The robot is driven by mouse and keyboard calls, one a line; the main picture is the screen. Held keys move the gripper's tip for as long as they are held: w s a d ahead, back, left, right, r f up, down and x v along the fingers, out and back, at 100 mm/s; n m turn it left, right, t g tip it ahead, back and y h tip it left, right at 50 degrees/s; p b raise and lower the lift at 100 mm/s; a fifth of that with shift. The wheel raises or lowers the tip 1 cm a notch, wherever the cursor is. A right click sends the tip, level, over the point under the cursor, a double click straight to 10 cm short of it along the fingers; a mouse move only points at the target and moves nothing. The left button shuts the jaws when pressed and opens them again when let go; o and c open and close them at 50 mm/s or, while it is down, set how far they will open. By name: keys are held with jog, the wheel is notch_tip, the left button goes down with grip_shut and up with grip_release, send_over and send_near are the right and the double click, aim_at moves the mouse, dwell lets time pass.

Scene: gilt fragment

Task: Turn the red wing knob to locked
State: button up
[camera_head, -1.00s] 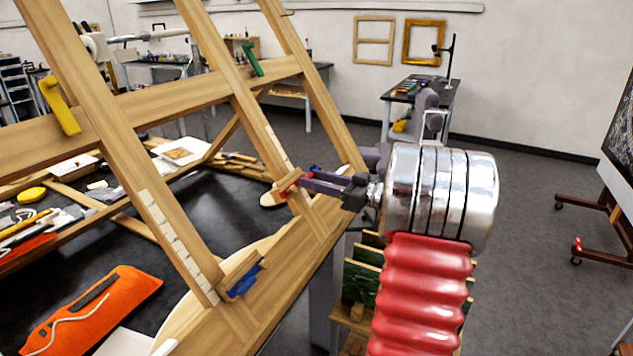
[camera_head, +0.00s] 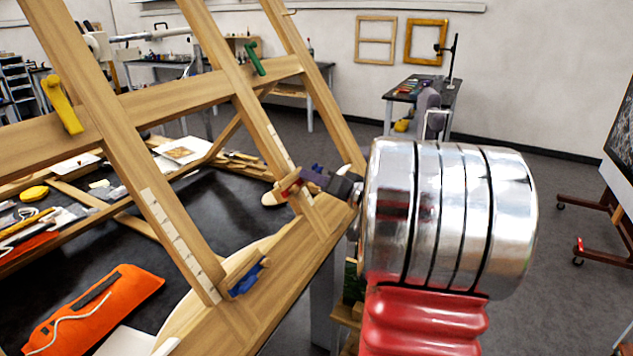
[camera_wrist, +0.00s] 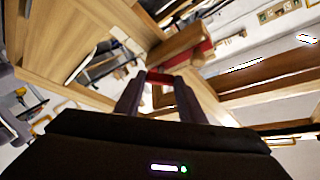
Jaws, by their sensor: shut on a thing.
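The red wing knob (camera_head: 290,181) sits on the wooden frame's slanted upright, near the lower crossbar. My gripper (camera_head: 304,178) reaches it from the right, with its fingers foreshortened and partly hidden by my arm. In the wrist view the two dark fingers of my gripper (camera_wrist: 160,82) are closed on a red part of the knob (camera_wrist: 160,76). The knob's exact angle and any locked mark cannot be made out.
The wooden frame (camera_head: 175,93) also carries a yellow knob (camera_head: 62,106), a green knob (camera_head: 254,58) and a blue knob (camera_head: 248,278). An orange pouch (camera_head: 93,310) lies on the black table below.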

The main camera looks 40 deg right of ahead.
jog(key=shift+w+a+r+m+g+h, duration=0.15)
jog(key=shift+m+g+h, duration=0.45)
jog(key=shift+m, duration=0.95)
jog(key=shift+s+d+r+m+g+h, duration=0.1)
jog(key=shift+r+m+g+h, duration=0.1)
jog(key=shift+m+g, duration=1)
jog(key=shift+w+a+r+m+g+h, duration=0.15)
jog(key=shift+m+g+h, duration=0.25)
jog(key=shift+m, duration=1.45)
jog(key=shift+w+r+m+g, duration=0.1)
jog(key=shift+r+m+g, duration=0.15)
jog(key=shift+m+g, duration=0.9)
jog(key=shift+w+d+r+m+g+y, duration=0.15)
jog(key=shift+m+g+y, duration=0.7)
jog(key=shift+m, duration=1.15)
jog(key=shift+w+d+r+m+g+y, duration=0.1)
jog(key=shift+w+d+m+g+y, duration=0.15)
jog(key=shift+m+g+y, duration=1.15)
jog(key=shift+w+d+r+m+g+y, duration=0.1)
jog(key=shift+d+m+y, duration=0.2)
jog(key=shift+m, duration=2.25)
jog(key=shift+a, duration=0.15)
jog(key=o, duration=1)
jog(key=shift+o, duration=0.2)
